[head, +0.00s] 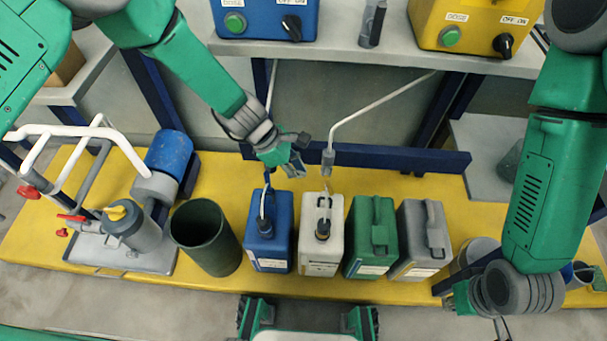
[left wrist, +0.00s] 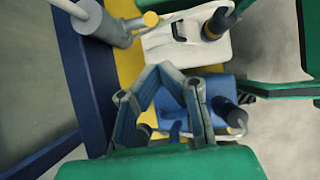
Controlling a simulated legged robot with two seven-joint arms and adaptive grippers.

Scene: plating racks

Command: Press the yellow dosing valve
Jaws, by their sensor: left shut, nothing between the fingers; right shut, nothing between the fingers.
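In the head view the grey nozzle (head: 327,158) hangs from a white pipe above the white canister (head: 320,250). The yellow control box (head: 470,20) marked DOSE, with a green button (head: 450,37), stands on the shelf at the upper right. My left gripper (head: 292,166) is shut and empty, above the blue canister (head: 268,235) and left of the nozzle, apart from it. It also shows in the left wrist view (left wrist: 165,78). My right gripper (head: 458,297) is shut and empty at the lower right, partly hidden.
A blue control box (head: 262,18) stands on the shelf (head: 340,60). Green (head: 370,235) and grey (head: 422,240) canisters stand beside the white one. A dark green bin (head: 205,238) and a pump with a yellow knob (head: 116,212) are at the left.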

